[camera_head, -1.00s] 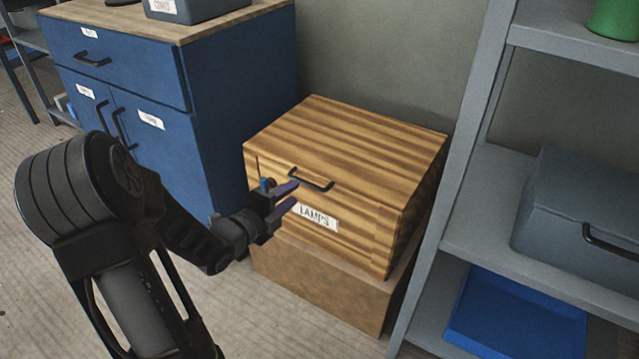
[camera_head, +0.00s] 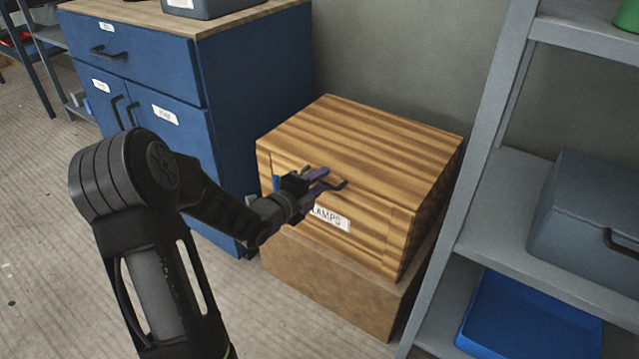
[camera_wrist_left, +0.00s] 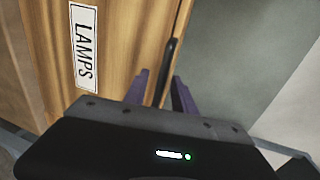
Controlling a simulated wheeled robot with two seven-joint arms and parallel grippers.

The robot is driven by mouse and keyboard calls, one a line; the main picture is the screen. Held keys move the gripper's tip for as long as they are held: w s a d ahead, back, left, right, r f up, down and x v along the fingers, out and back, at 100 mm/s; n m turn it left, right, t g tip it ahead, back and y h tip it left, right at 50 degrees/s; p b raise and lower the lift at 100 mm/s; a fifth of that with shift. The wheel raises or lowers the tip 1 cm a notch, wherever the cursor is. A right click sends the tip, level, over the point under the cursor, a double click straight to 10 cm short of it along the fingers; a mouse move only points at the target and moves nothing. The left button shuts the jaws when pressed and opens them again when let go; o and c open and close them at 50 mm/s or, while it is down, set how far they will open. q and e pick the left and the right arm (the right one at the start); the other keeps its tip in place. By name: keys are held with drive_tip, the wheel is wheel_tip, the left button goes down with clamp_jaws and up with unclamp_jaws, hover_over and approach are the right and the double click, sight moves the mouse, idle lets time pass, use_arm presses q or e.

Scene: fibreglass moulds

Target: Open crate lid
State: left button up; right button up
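The wooden crate (camera_head: 350,135) with striped planks stands on a brown block, its lid down. A label reading LAMPS (camera_head: 331,219) is on its front, partly hidden by my gripper in the head view. The black lid handle (camera_head: 341,185) sits on the upper front; it also shows in the left wrist view (camera_wrist_left: 169,65). My left gripper (camera_head: 322,178) is at the handle. In the left wrist view its two purple fingers (camera_wrist_left: 160,88) are apart, with the handle's near end between them. Whether they touch it I cannot tell. My right gripper is in neither view.
A blue cabinet (camera_head: 255,90) stands to the left of the crate. A grey shelf unit (camera_head: 500,215) stands close on the right, holding a grey case (camera_head: 590,210) and a blue tray (camera_head: 525,325). The brown block (camera_head: 335,285) supports the crate.

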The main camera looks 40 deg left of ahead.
use_arm(q)
clamp_jaws()
idle(0.3)
idle(1.2)
